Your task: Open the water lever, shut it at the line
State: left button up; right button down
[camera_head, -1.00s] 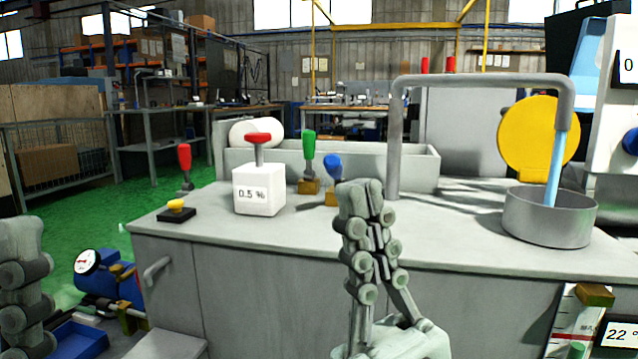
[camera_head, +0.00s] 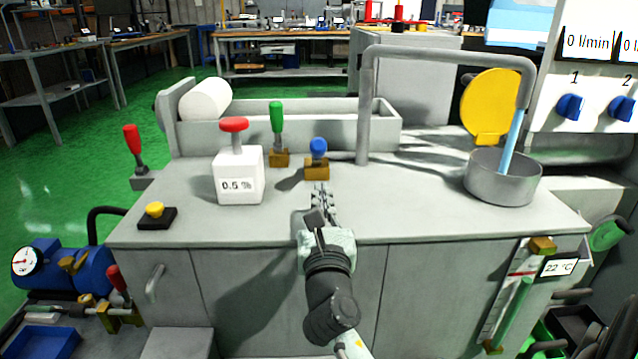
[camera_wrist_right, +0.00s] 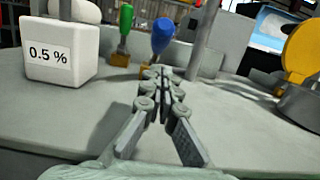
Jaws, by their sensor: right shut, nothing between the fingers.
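The blue-knobbed lever (camera_head: 318,148) stands on a brass base on the grey bench; in the wrist view its blue handle (camera_wrist_right: 163,35) leans to the right. A light-blue stream of water (camera_head: 513,140) falls from the bent grey pipe (camera_head: 447,57) into the round metal pot (camera_head: 503,187). The water level and any line inside the pot cannot be made out. My right gripper (camera_head: 321,190) is shut and empty, just in front of the blue lever and apart from it. It also shows in the wrist view (camera_wrist_right: 160,74). My left gripper is out of view.
A green lever (camera_head: 277,118) and a white box marked 0.5 % with a red knob (camera_head: 238,178) stand left of the blue lever. A yellow button (camera_head: 155,209) sits at the left. A yellow disc (camera_head: 490,105) stands behind the pot. The bench front is mostly clear.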

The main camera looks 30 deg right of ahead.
aim_at(319, 158)
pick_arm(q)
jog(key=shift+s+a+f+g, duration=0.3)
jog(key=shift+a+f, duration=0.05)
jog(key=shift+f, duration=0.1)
pick_arm(e)
jog(key=x, duration=0.8)
